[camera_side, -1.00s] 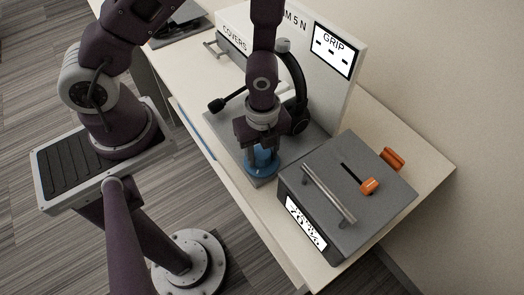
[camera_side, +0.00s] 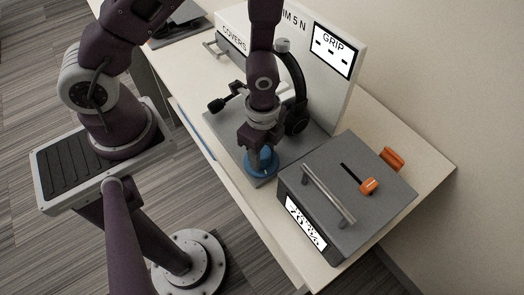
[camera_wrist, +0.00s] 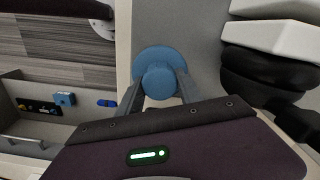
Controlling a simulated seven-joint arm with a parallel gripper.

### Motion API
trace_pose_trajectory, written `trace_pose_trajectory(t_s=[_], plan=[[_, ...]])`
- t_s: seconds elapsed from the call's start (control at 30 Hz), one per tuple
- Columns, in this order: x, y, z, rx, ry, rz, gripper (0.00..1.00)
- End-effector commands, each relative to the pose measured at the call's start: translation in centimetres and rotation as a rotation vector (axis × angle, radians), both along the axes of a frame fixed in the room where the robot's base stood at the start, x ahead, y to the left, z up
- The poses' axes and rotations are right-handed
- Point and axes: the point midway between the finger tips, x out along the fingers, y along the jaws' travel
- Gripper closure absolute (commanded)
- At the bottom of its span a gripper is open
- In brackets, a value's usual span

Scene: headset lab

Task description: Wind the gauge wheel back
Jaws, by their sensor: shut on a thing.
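The blue gauge wheel (camera_side: 261,163) lies on the front of the grey base plate, below my wrist in the side view. My gripper (camera_side: 258,150) points down at it and is shut on its raised middle. In the wrist view the wheel (camera_wrist: 147,61) shows as a round blue disc with a knob, and my fingers (camera_wrist: 158,80) stand on either side of the knob. A headset with black ear pads (camera_side: 297,117) hangs on the rig behind my gripper. A white panel reading GRIP (camera_side: 333,48) stands at the back.
A grey box (camera_side: 345,190) with a bar handle (camera_side: 328,195), an orange slider knob (camera_side: 369,186) and a display stands close to the right of the wheel. A black-knobbed lever (camera_side: 216,105) is to the left. The table's front edge is near.

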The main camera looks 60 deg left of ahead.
Motion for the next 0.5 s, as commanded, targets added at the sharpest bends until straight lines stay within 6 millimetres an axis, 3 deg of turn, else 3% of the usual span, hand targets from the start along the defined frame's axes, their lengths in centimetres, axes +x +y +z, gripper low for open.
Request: trace_pose_trajectory(t_s=[0.5], plan=[[0.17, 0.03, 0.07, -0.002, -0.002, 0.488, 0.98]])
